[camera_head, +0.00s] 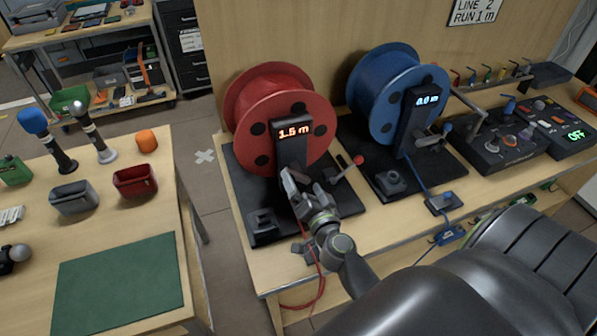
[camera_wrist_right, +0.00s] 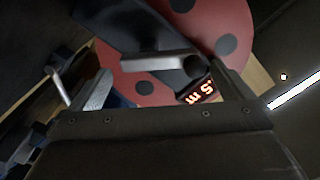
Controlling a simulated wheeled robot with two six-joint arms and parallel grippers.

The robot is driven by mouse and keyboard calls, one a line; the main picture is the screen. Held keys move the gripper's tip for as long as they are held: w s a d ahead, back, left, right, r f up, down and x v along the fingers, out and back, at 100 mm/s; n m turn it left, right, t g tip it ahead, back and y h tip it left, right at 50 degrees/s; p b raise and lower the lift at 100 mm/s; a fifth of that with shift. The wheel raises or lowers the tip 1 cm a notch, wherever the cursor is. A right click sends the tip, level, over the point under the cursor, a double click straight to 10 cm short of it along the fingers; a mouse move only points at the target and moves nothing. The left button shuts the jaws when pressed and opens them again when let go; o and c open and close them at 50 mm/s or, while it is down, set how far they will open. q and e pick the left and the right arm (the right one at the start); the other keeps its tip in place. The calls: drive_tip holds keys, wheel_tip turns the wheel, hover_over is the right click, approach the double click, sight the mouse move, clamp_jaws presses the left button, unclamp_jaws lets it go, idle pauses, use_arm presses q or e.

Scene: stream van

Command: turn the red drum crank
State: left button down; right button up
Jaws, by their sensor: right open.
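The red drum (camera_head: 270,105) stands on a black base on the bench, with a dark post in front whose display (camera_head: 292,131) reads 1.5 m. A grey crank bar (camera_wrist_right: 150,63) with a dark round end shows in the right wrist view, in front of the drum. My right gripper (camera_head: 297,182) is at the lower front of the post, open. In the wrist view its jaws (camera_wrist_right: 168,88) stand either side of the bar, with no clear contact. In the head view the gripper hides most of the crank. My left gripper is not in view.
A red-knobbed lever (camera_head: 357,160) stands just right of the post. The blue drum (camera_head: 385,95), reading 0.0 m, stands to the right, with control boxes (camera_head: 500,145) beyond. A red cable (camera_head: 322,285) hangs off the bench front. A gap separates the left table (camera_head: 165,235).

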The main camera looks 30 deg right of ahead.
sight(300, 177)
drive_tip(key=shift+x, duration=2.1)
drive_tip(key=c, duration=0.8)
drive_tip(key=shift+c, duration=0.2)
drive_tip(key=shift+m, duration=0.3)
